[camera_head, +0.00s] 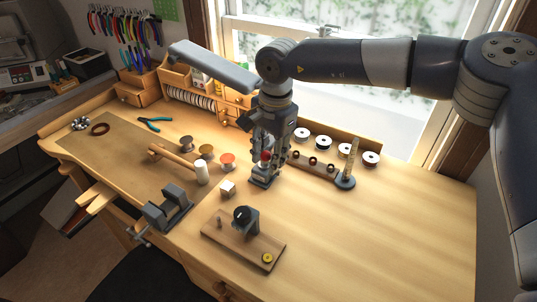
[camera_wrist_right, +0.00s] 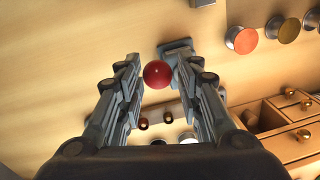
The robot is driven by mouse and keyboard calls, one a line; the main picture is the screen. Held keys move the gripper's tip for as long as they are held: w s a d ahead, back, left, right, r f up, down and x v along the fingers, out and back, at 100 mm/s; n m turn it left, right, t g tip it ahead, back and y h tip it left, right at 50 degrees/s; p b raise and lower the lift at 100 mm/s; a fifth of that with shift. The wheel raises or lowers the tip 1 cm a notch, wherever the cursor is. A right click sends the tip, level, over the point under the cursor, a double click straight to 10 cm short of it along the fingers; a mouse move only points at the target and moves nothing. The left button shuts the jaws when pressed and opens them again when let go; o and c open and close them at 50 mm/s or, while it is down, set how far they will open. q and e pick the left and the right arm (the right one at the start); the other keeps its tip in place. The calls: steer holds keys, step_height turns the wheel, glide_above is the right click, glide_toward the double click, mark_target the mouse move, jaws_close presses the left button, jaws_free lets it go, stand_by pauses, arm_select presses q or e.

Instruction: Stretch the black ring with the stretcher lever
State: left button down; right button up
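The lever's red ball knob (camera_head: 266,156) stands up from a small grey-blue stretcher base (camera_head: 263,182) on the bench. My right gripper (camera_head: 268,160) points down over it with its fingers on either side of the knob. In the right wrist view the red knob (camera_wrist_right: 157,74) sits between the open fingertips (camera_wrist_right: 154,68), and part of the base (camera_wrist_right: 176,47) shows behind it. I see no clear grip on the knob. Small dark rings (camera_head: 313,161) sit on a wooden holder; I cannot tell which is the black ring, or whether one is on the stretcher. My left gripper is out of view.
A wooden board with a dark clamp-like piece (camera_head: 243,218) lies in front. A grey vise (camera_head: 168,208), a mallet (camera_head: 180,160) and a small white cube (camera_head: 228,188) are to the left. A ring-sizing stick (camera_head: 350,160) and spools (camera_head: 302,135) stand behind right. The right bench is clear.

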steer(key=shift+s+f, duration=0.1)
steer(key=shift+f, duration=0.65)
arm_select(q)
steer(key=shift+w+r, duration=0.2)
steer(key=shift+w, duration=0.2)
arm_select(e)
jaws_close()
